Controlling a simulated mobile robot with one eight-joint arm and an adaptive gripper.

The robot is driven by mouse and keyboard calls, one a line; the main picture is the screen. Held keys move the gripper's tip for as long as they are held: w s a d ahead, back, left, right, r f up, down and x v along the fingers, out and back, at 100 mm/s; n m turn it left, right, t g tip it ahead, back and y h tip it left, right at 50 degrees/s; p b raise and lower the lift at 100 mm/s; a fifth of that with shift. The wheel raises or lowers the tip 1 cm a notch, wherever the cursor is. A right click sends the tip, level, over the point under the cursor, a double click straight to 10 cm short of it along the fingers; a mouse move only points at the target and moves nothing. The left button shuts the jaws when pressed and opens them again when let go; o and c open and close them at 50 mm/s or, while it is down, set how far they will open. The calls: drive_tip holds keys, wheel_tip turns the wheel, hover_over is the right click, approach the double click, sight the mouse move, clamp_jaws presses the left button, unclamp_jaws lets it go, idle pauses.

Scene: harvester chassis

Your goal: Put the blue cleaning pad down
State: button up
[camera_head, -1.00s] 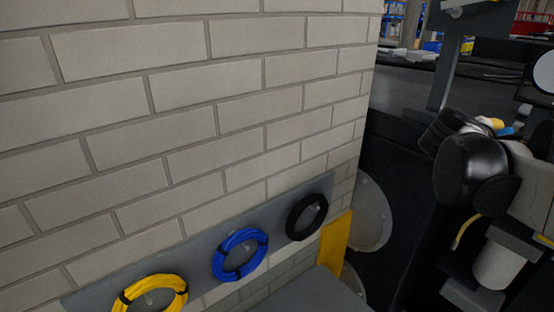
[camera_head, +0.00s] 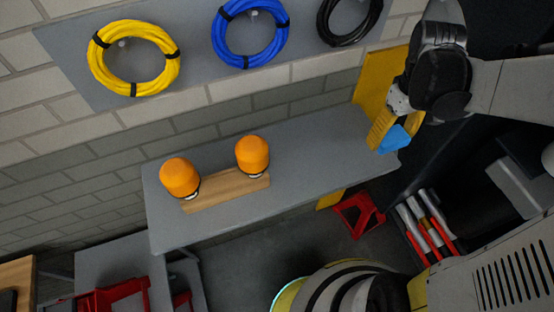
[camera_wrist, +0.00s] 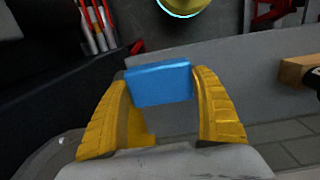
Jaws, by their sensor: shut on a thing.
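The blue cleaning pad (camera_head: 393,139) is a small blue block. My gripper (camera_head: 389,133) is shut on it, at the right end of a grey bench (camera_head: 300,152). In the wrist view the pad (camera_wrist: 160,83) sits between the two yellow fingers of my gripper (camera_wrist: 162,88), with the grey bench top (camera_wrist: 236,65) behind it. I cannot tell whether the pad touches the bench or hangs above it.
Two orange domed objects (camera_head: 180,177) (camera_head: 252,154) stand on a wooden block (camera_head: 228,191) at the bench's left. The bench middle is clear. Yellow (camera_head: 134,58), blue (camera_head: 250,32) and black coils hang on the wall. A red stand (camera_head: 359,214) is on the floor below.

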drive_tip(key=shift+y, duration=0.3)
drive_tip(key=a+f, duration=0.1)
drive_tip(key=w+a+f+b, duration=0.1)
drive_tip(key=a+f, duration=0.1)
drive_tip(key=shift+a, duration=0.15)
drive_tip(key=b, duration=0.2)
hover_over(334, 146)
wheel_tip(334, 146, down, 6)
drive_tip(key=shift+r, duration=0.2)
drive_tip(key=shift+w+f, duration=0.1)
drive_tip(key=shift+f, duration=0.05)
wheel_tip(334, 146, down, 4)
drive_tip(key=shift+r+b, duration=0.1)
drive_tip(key=shift+b, duration=0.4)
drive_tip(key=o, duration=1.1)
drive_tip(key=shift+c, duration=0.2)
